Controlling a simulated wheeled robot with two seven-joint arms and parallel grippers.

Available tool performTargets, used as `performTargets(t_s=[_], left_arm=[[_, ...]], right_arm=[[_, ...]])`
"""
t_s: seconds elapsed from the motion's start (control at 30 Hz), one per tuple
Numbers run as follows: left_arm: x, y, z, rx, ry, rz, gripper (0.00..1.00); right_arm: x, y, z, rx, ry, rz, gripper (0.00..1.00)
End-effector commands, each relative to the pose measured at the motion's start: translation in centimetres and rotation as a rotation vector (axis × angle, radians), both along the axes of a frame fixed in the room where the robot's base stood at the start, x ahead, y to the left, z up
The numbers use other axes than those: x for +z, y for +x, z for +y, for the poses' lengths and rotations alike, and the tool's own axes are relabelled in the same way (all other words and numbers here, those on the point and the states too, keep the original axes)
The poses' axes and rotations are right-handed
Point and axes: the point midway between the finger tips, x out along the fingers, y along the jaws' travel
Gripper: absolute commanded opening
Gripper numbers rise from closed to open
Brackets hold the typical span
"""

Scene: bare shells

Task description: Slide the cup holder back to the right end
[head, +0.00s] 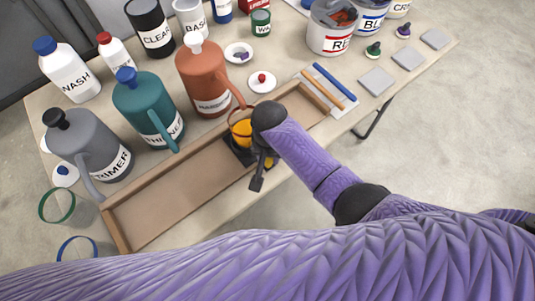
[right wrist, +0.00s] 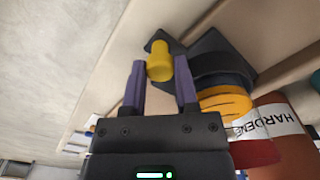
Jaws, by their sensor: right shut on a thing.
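The cup holder (head: 236,157) is a dark base in a long, shallow wooden trough (head: 165,195), right of the trough's middle, with bare floor on both sides. It carries a cup with orange contents (head: 242,131); the orange also shows in the right wrist view (right wrist: 226,101). A yellow knob (right wrist: 160,62) stands on the holder's dark base (right wrist: 215,52). My right gripper (head: 262,172) reaches over the holder and partly hides it. In the right wrist view, its two purple fingers are shut on the knob. My left gripper is not in view.
Orange (head: 203,75), teal (head: 146,108) and grey (head: 88,145) jugs stand close behind the trough. Green (head: 57,205) and blue (head: 77,250) rings are near its left end. Two sticks on a white sheet (head: 328,88) lie beyond its right end, near grey squares (head: 376,81).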

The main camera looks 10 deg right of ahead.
Motion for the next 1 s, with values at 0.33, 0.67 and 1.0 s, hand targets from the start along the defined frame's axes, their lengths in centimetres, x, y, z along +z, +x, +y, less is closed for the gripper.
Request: performTargets(t_s=[0.33, 0.67, 1.0], left_arm=[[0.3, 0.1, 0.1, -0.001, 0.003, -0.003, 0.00], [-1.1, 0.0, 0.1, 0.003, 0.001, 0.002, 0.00], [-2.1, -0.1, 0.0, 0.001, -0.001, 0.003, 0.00]], right_arm=[[0.0, 3.1, -5.5, -0.007, -0.009, -0.001, 0.00], [-0.2, 6.4, -11.1, -0.005, -0.005, -0.001, 0.00], [-0.1, 8.0, -13.8, -0.002, -0.004, -0.001, 0.00]])
